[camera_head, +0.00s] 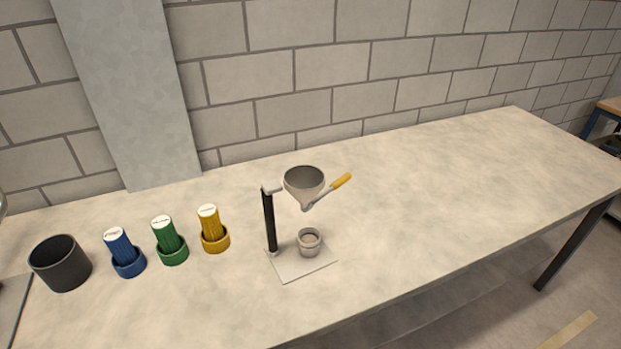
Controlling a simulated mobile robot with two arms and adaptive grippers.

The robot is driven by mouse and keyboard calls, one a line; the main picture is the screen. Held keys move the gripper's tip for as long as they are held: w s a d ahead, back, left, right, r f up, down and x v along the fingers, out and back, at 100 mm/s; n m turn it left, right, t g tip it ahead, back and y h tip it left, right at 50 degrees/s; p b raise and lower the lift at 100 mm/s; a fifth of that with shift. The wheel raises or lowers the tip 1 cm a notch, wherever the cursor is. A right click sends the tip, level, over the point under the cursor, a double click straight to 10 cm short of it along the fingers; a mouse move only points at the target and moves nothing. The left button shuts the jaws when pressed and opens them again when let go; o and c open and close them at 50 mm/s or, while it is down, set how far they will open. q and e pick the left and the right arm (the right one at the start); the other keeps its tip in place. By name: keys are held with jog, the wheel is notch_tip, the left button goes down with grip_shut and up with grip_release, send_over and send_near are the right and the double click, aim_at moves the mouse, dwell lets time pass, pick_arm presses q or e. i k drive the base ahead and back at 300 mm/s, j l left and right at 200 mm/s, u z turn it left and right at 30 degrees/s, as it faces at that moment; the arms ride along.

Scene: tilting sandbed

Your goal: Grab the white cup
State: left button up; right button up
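A small whitish cup (309,243) stands upright on the pale base plate (300,262) of a stand on the table. A grey-white funnel (304,183) is held above the cup by the stand's black post (269,220). A lever with a yellow handle (341,181) sticks out from the funnel's lower end to the right. The cup's inside is partly visible; I cannot tell whether it holds anything. Neither of my grippers is in the head view.
Left of the stand are yellow (213,232), green (169,243) and blue (124,255) cylinders in matching round holders. A dark grey open container (61,265) stands further left. The table (440,190) is clear on the right. A block wall runs behind it.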

aim_at(309, 238)
jog(key=k+l, duration=0.15)
jog(key=l, duration=0.2)
jog(key=k+l+z, duration=0.1)
jog(key=l, duration=0.25)
jog(key=k+l+z, duration=0.1)
jog(key=l, duration=0.25)
jog(key=k+l, duration=0.2)
jog(key=l, duration=0.15)
jog(key=k+l+z, duration=0.1)
jog(key=l, duration=0.25)
